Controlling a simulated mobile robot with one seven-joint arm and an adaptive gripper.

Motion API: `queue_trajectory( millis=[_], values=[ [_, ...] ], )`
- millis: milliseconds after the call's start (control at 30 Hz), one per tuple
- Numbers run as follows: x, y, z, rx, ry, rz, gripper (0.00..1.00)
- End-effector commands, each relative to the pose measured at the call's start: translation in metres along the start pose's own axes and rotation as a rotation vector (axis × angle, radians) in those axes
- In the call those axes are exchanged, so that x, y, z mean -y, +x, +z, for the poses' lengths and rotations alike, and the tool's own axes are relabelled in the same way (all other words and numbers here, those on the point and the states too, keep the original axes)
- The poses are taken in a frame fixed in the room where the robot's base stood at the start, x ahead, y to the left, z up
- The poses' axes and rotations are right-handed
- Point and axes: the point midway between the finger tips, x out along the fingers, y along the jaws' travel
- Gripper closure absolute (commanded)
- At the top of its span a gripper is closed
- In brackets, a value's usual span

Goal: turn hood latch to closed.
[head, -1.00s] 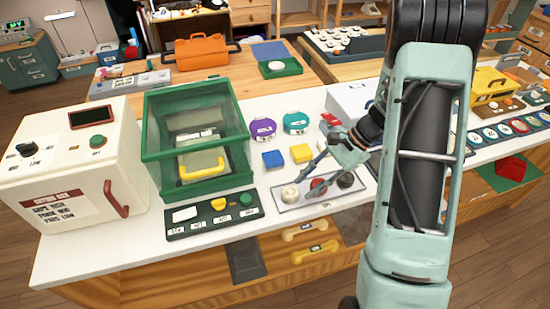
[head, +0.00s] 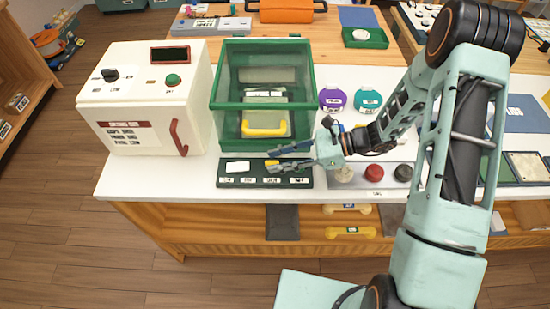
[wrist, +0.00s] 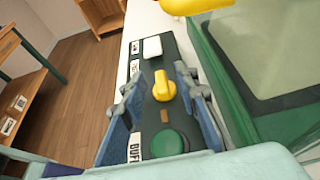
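The hood is a clear box with a green frame (head: 262,51) and a yellow handle (head: 264,131), standing on the white counter. In front of it lies a dark green panel (head: 230,180) with labels. The yellow latch knob (wrist: 165,86) sits on this panel, between a white square (wrist: 152,46) and a green round button (wrist: 166,143). My gripper (head: 273,160) is open over the panel. In the wrist view its blue fingers (wrist: 156,80) lie on either side of the knob, with gaps to it. The knob is mostly hidden in the head view.
A white box machine (head: 148,95) with a red handle stands left of the hood. A red button (head: 374,172) and a dark one lie to the right, under my arm. Purple (head: 333,98) and teal (head: 368,100) round items stand behind. Floor is clear at the left.

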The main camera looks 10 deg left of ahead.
Motion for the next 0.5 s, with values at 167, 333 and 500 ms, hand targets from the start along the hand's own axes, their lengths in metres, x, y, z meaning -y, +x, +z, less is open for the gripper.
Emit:
queue_trajectory(
  millis=[167,333,500],
  values=[
    [-0.0005,0.0109,0.0002,0.000,-0.001,0.001,0.72],
    [-0.0002,0.0117,0.0000,0.000,-0.001,0.000,0.72],
    [-0.0002,0.0115,-0.0001,0.000,-0.001,0.000,0.81]
  ],
)
